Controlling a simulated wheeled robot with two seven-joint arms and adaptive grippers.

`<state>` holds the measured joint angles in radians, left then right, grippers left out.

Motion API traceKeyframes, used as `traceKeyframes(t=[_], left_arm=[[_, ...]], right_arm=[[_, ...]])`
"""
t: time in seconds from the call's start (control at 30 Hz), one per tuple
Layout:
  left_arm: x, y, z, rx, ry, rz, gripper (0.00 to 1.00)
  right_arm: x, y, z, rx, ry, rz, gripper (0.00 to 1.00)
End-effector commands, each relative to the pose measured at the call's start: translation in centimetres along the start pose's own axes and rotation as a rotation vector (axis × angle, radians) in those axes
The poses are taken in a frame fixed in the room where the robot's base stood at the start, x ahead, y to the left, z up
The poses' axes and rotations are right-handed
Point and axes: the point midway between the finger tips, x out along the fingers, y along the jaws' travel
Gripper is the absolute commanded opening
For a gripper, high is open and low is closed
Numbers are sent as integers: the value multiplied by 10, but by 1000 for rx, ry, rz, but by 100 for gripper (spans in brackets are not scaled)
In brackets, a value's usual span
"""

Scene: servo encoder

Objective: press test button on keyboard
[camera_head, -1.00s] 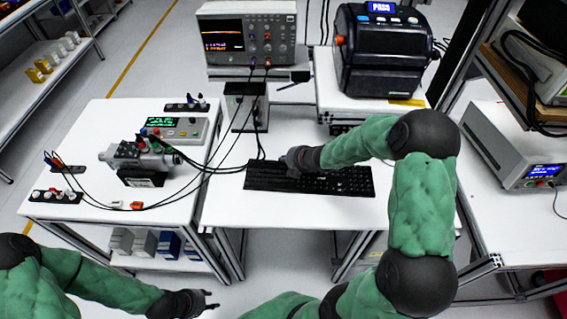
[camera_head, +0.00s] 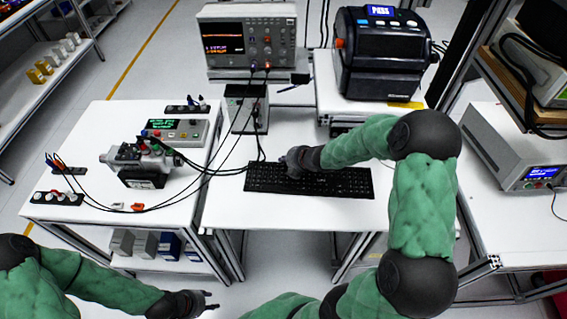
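The black keyboard (camera_head: 335,184) lies on the white middle table. My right gripper (camera_head: 287,162) is over the keyboard's upper left part, its tip at or just above the keys. I cannot tell whether it touches a key, and the hand hides the keys under it. Its fingers are too small to tell open from shut. My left gripper (camera_head: 210,300) is low at the bottom of the view, in front of the tables and away from the keyboard. Its fingers are also too small to judge.
An oscilloscope (camera_head: 246,38) stands behind the keyboard. A black printer-like machine (camera_head: 385,55) with a blue "PASS" display stands to its right. A servo motor fixture (camera_head: 140,163) with black cables is on the left table (camera_head: 100,125). Cables run to a black box (camera_head: 246,108).

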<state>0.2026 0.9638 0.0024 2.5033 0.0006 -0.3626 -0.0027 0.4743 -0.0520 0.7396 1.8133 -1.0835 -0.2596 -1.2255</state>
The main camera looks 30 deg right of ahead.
Motion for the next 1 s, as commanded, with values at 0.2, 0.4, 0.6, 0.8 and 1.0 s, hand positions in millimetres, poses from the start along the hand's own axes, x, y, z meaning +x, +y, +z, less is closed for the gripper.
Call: traceKeyframes(t=[0.2, 0.4, 0.6, 0.8, 1.0], left_arm=[[-2, 1, 0, 0, 0, 0, 40], [-3, 1, 0, 0, 0, 0, 40], [-15, 5, 1, 0, 0, 0, 40], [-29, 10, 1, 0, 0, 0, 40], [-42, 15, 2, 0, 0, 0, 40]], right_arm=[[-2, 2, 0, 0, 0, 0, 0], [-2, 2, 0, -1, 0, 0, 0], [-12, 13, 0, -1, 0, 1, 0], [-25, 26, 0, -2, 0, 0, 0], [-36, 37, 0, -2, 0, 0, 0]])
